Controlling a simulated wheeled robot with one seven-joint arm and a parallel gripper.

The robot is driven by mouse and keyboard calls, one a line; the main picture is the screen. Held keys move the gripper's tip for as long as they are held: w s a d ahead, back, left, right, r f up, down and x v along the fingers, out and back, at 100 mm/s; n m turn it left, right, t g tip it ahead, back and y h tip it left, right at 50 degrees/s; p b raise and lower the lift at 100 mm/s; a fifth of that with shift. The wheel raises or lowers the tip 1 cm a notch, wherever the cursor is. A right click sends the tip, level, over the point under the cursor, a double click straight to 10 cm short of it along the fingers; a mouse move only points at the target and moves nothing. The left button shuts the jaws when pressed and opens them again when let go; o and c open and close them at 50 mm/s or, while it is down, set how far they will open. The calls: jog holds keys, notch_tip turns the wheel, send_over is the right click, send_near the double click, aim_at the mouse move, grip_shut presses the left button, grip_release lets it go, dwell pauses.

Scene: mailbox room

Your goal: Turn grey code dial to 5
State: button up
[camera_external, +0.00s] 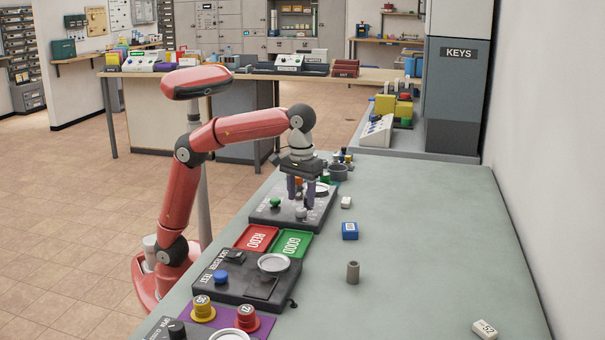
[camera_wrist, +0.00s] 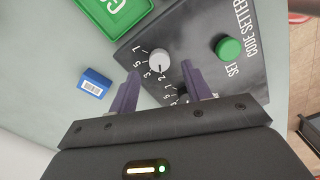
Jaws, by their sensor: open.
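The black code setter panel (camera_external: 262,214) lies on the bench; its lettering shows in the wrist view (camera_wrist: 245,70). It carries a round pale grey dial (camera_wrist: 158,61) with printed numbers around its edge; its pointer setting is too small to tell. The dial also shows in the external view (camera_external: 301,213). A second, darker dial (camera_wrist: 182,92) is partly hidden by my right finger. A green button (camera_wrist: 229,48) is beside the word SET. My gripper (camera_wrist: 160,69) is open and points down over the panel. Its purple fingers lie on either side of the pale dial's near side; I cannot tell whether they touch.
A red tray (camera_external: 257,238) and a green tray (camera_external: 292,244) lie beside the panel. A blue box (camera_external: 349,231), a white block (camera_external: 346,202) and a grey cylinder (camera_external: 353,272) stand to the right. Another black device (camera_external: 240,282) is nearer. The bench's right part is mostly clear.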

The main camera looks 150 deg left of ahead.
aim_at(301, 209)
jog(key=shift+f+b, duration=0.3)
jog(key=shift+f, duration=1.45)
jog(key=shift+c, duration=0.2)
jog(key=c, duration=1)
